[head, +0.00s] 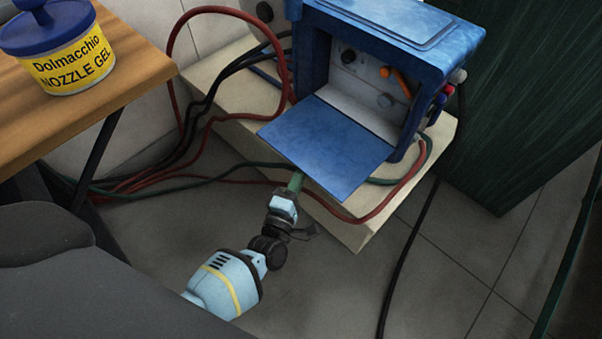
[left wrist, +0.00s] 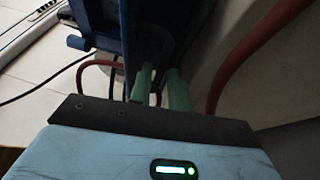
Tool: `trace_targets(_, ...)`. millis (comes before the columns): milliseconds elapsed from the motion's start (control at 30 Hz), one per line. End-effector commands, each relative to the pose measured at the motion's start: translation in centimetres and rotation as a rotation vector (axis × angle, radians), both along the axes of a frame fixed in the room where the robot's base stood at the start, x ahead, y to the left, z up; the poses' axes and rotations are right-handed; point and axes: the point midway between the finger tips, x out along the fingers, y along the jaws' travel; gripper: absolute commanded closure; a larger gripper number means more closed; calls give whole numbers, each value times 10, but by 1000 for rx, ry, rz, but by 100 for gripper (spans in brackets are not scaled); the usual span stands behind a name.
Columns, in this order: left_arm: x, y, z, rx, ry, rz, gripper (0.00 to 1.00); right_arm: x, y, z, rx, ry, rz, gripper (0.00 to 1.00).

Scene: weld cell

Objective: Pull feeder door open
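The blue wire feeder (head: 420,40) stands on a pale plinth. Its door (head: 328,148) is folded down and out from the lower front, baring the grey compartment inside. My left gripper (head: 298,178) has green fingers that meet the door's near-left edge; their tips look tucked beneath it. In the left wrist view, the two fingers (left wrist: 162,84) stand a narrow gap apart, so the gripper is slightly open. The dark blue feeder (left wrist: 147,30) is just beyond them. Whether the fingertips touch the door is unclear. My right gripper is not in view.
Red, black and green cables (head: 205,120) cross the plinth (head: 365,232) and floor beside the feeder. A wooden table (head: 110,85) with a nozzle gel tub (head: 65,65) is at upper left. A dark green panel (head: 530,90) stands right. Grey floor tiles lie open in front.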

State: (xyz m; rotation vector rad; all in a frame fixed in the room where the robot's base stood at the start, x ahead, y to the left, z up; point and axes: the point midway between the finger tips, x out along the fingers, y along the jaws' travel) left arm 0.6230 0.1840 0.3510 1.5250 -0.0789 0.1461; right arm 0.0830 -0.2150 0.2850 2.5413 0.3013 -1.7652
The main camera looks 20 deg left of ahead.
Motion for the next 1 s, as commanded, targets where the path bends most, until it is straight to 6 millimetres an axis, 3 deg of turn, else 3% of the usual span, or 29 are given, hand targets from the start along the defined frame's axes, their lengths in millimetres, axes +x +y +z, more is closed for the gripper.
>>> trace_targets(133, 11, 1, 1, 0, 0, 1, 81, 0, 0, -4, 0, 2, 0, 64)
trace_targets(433, 14, 1, 2, 0, 1, 1, 81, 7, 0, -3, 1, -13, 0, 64)
trace_targets(600, 13, 1, 2, 0, 1, 1, 100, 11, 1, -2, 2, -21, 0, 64)
trace_targets(1000, 13, 1, 6, 4, 11, 1, 100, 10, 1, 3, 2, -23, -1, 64)
